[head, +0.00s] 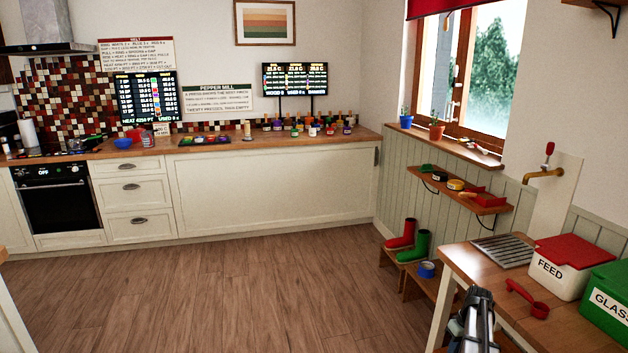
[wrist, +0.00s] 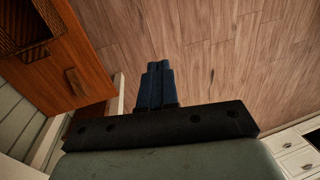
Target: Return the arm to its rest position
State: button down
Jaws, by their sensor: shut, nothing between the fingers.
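My gripper (head: 478,299) shows at the lower right of the head view, beside the left edge of the wooden side table (head: 462,262). In the wrist view my gripper (wrist: 157,68) has its dark fingers pressed together, with nothing between them. Wooden floor (wrist: 225,65) lies beyond the fingertips. The gripper touches nothing that I can see.
The side table holds a FEED box (head: 560,280), a green GLASS box (head: 608,310), a red scoop (head: 527,298) and a metal rack (head: 503,250). Boots (head: 411,243) and blue tape (head: 427,269) sit on a low step. The floor (head: 220,295) is clear.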

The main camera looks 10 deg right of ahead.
jog(key=s+a+f+g, duration=0.1)
jog(key=s+a+f, duration=0.3)
jog(key=a+f, duration=0.45)
jog(key=s+a+f+g, duration=0.1)
jog(key=s+a+f, duration=0.3)
jog(key=a, duration=0.7)
jog(key=s+a+f+g, duration=0.2)
jog(key=s+a+f, duration=0.1)
jog(key=a+f, duration=0.55)
jog(key=s+a+f+g+h, duration=0.1)
jog(key=s+a+f, duration=0.1)
jog(key=s+a, duration=0.6)
jog(key=s+a+f+g+h, duration=0.1)
jog(key=s+a+f, duration=0.2)
jog(key=s+a, duration=0.5)
jog(key=s, duration=0.7)
jog(key=shift+s+a+g, duration=0.25)
jog(key=shift+s+g, duration=0.1)
jog(key=shift+g, duration=0.05)
jog(key=c, duration=1.8)
grip_release()
